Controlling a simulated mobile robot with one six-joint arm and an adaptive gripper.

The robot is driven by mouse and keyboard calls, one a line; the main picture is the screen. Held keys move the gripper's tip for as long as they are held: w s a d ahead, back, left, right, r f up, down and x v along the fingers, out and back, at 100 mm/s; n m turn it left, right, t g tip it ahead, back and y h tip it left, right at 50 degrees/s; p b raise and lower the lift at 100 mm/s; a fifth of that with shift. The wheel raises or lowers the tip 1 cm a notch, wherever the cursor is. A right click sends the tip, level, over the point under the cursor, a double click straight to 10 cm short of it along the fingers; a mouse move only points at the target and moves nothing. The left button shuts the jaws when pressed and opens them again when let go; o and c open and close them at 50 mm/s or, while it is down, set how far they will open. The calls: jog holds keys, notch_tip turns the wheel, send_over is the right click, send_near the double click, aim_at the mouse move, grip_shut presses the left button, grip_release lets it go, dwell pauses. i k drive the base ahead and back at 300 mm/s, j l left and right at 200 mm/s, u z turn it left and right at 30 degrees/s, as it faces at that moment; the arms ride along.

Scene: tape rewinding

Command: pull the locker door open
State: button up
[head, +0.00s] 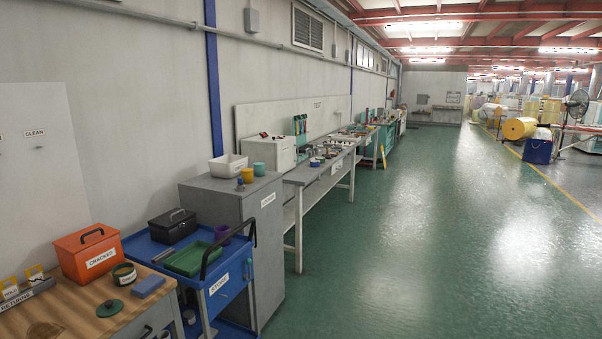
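A grey metal cabinet (213,204), the likely locker, stands against the left wall between a blue cart and a long workbench. Its door side (267,255) faces the aisle on the right and carries a small white label (268,200) that is too small to read. The door looks shut, with no gap that I can make out. I cannot make out a handle. The cart's black handle and front corner hide part of the cabinet's lower left. My gripper is not in view.
The blue cart (222,297) holds a black toolbox (172,227) and a green tray (188,260). A wooden-topped bench (90,318) with an orange box (88,255) is at the near left. A white bin (228,166) sits on the cabinet. Open green floor (400,250) lies to the right.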

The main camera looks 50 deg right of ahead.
aim_at(265, 204)
jog(key=z, duration=1.2)
